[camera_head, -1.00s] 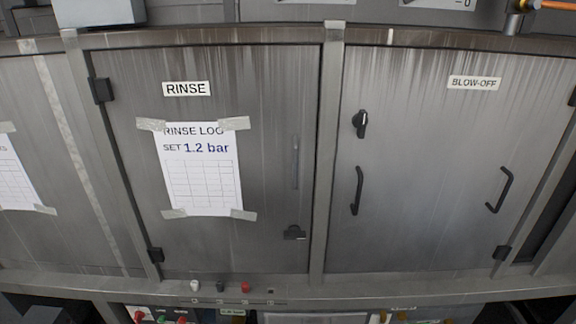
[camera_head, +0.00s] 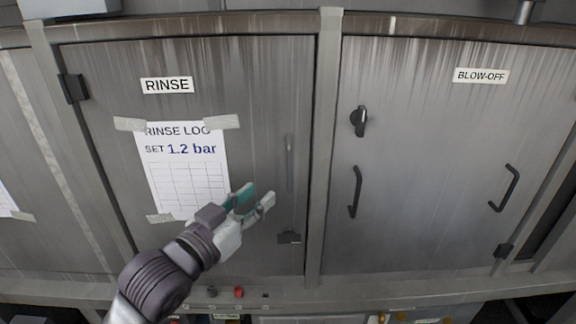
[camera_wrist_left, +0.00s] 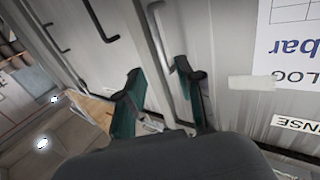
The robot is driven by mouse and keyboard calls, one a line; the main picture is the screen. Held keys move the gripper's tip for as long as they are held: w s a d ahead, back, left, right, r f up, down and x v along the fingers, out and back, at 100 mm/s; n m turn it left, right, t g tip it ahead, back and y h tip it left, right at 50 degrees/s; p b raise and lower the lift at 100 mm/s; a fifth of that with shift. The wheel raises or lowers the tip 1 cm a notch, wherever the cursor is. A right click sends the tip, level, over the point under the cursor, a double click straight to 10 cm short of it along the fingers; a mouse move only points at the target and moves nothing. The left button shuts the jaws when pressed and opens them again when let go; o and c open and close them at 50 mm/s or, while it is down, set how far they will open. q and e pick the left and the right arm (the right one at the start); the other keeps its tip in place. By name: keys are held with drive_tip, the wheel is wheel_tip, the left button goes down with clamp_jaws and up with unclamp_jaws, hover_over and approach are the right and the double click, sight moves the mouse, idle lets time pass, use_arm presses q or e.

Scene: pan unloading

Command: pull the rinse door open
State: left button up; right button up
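The rinse door (camera_head: 255,100) is a grey steel panel, shut, with a RINSE label (camera_head: 167,86) and a taped log sheet. Its slim vertical grey handle (camera_head: 290,163) is near the right edge, with a dark latch (camera_head: 289,237) below it. Black hinges (camera_head: 73,88) are on its left. My left gripper (camera_head: 256,199) is in front of the door's lower middle, left of the handle, with fingers apart and nothing between them. Its teal-padded fingers (camera_wrist_left: 160,98) also show in the left wrist view. My right gripper is not in view.
The blow-off door (camera_head: 440,130) to the right is shut, with a black knob (camera_head: 359,121) and two black handles (camera_head: 354,191). A steel post (camera_head: 322,150) separates the doors. A ledge with a red button (camera_head: 239,292) runs below.

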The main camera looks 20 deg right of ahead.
sight(289, 169)
use_arm(q)
drive_tip(key=p+x, duration=0.2)
drive_tip(key=x, duration=0.9)
drive_tip(key=shift+w+d+p, duration=0.25)
drive_tip(key=shift+d+p, duration=0.05)
drive_tip(key=shift+p, duration=0.05)
drive_tip(key=shift+c, duration=0.2)
clamp_jaws()
